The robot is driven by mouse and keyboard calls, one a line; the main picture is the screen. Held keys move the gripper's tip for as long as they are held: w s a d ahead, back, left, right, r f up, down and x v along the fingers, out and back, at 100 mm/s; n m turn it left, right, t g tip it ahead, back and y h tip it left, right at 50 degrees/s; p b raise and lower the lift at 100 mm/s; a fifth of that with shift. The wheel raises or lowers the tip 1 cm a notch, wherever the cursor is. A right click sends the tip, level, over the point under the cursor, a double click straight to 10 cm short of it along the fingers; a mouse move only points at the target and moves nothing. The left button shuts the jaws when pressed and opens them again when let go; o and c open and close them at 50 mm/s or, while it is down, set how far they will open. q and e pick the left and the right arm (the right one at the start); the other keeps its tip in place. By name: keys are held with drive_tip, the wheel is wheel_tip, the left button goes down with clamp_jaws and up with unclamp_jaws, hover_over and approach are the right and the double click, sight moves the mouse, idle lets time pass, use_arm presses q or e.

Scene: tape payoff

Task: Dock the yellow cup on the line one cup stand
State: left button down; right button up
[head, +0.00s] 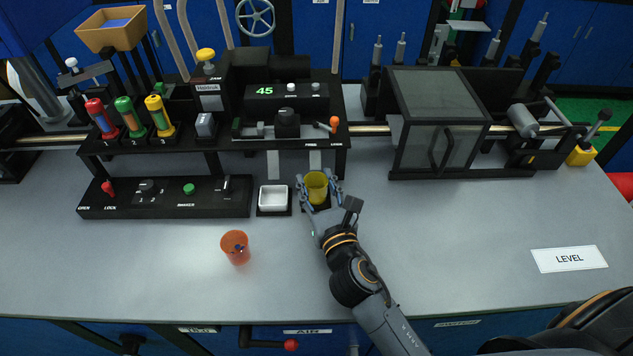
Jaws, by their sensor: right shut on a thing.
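The yellow cup (316,187) stands upright near the middle of the bench, just right of the white square tray. My right gripper (319,190) is shut on the yellow cup, with one finger on each side of it. A dark stand (313,209) shows under and around the cup, below the machine's front edge; the gripper partly hides it. I cannot tell whether the cup's base touches it. My left gripper is not in view.
An orange cup (235,247) stands on the bench at front left. The white tray (273,198) is close on the left of the yellow cup. A black control panel (165,197) lies further left. A clear-sided box (440,120) stands at right. The front right bench is mostly free.

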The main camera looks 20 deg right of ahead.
sight(319, 196)
drive_tip(key=shift+f+b, duration=0.45)
drive_tip(key=shift+f, duration=0.1)
drive_tip(key=o, duration=0.7)
drive_tip(key=shift+c, duration=0.2)
drive_tip(key=shift+s+f+b, duration=0.1)
drive_tip(key=shift+s+b, duration=0.4)
drive_tip(key=shift+s, duration=2.35)
drive_tip(key=shift+s+a+b, duration=0.1)
drive_tip(key=shift+s+b, duration=0.95)
drive_tip(key=shift+s, duration=1.6)
